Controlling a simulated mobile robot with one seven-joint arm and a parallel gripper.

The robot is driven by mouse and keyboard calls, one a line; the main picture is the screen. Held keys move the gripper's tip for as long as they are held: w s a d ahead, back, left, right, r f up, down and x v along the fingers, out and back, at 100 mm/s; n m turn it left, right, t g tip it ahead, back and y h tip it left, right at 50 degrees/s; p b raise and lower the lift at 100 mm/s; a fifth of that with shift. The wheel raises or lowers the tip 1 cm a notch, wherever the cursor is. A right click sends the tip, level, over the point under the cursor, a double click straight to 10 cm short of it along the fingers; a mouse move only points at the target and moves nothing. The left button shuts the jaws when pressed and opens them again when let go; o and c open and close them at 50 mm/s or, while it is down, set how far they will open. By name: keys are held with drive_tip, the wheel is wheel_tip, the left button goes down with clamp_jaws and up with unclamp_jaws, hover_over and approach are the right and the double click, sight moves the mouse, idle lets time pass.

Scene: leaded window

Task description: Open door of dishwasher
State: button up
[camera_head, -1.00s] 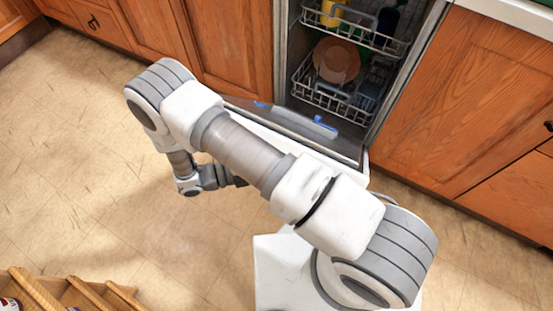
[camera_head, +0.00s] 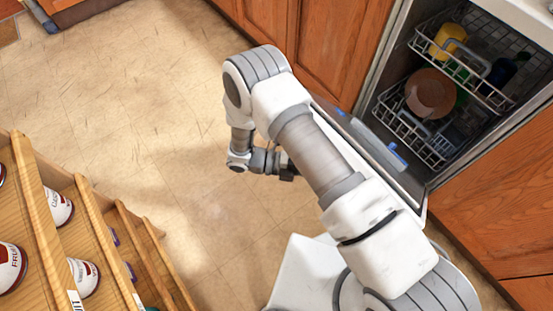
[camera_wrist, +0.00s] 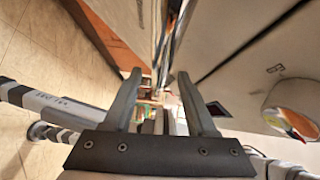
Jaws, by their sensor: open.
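The dishwasher (camera_head: 395,75) stands in the cabinet row at the upper right of the head view, with its front open. Its door (camera_head: 373,143) is swung down and out from the opening; my arm covers part of it. Inside are an upper rack (camera_head: 465,65) and a lower rack (camera_head: 415,135) with dishes. My gripper (camera_head: 290,170) is left of the door, apart from it in the picture. In the wrist view my gripper (camera_wrist: 158,80) has its two fingers spread with nothing held between them.
Wooden cabinets (camera_head: 335,45) flank the dishwasher. A wooden shelf (camera_head: 90,230) with several cans stands at the lower left. The tiled floor (camera_head: 130,100) between the shelf and the cabinets is clear.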

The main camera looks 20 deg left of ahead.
drive_tip(key=s+a, duration=0.2)
drive_tip(key=a, duration=1.2)
drive_tip(key=shift+s+r+p, duration=0.3)
drive_tip(key=shift+s+p, duration=0.05)
drive_tip(key=shift+p, duration=0.05)
drive_tip(key=shift+a, duration=0.1)
